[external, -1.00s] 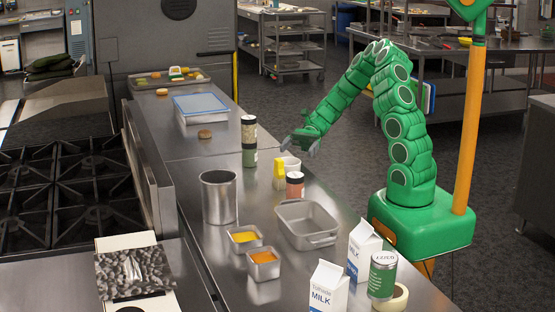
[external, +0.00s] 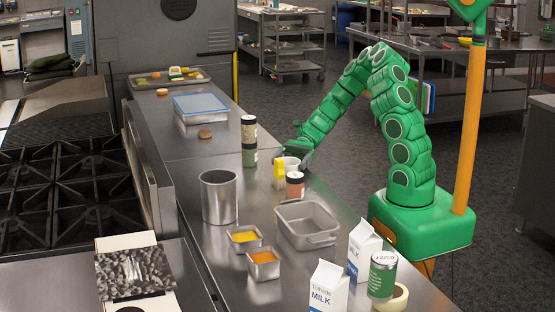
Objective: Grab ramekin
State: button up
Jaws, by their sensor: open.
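A white ramekin (external: 292,164) stands on the steel counter in the external view, behind a small yellow-topped bottle and a jar with a dark lid. My gripper (external: 305,160) is low at the ramekin's right and far side. Its fingers are partly hidden behind the ramekin and jar, and I cannot tell whether they touch the ramekin. The jaws are open.
The yellow-topped bottle (external: 279,172) and the reddish jar (external: 295,186) stand close in front of the ramekin. A steel pot (external: 218,198) and an empty metal pan (external: 306,225) are nearer the camera.

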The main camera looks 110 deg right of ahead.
jog(key=c, duration=0.8)
jog(key=shift+r, duration=0.1)
jog(key=shift+r, duration=0.45)
notch_tip(320, 180, up, 2)
jog(key=shift+r, duration=0.1)
jog(key=shift+s+a+r, duration=1.25)
jog(key=shift+s+r, duration=0.35)
jog(key=shift+s, duration=0.35)
jog(key=shift+s+a+r, duration=1.2)
jog(key=shift+s+r, duration=0.45)
jog(key=shift+s, duration=0.35)
jog(key=shift+s+a+r, duration=1.25)
jog(key=shift+s+r, duration=0.35)
jog(key=shift+s, duration=0.35)
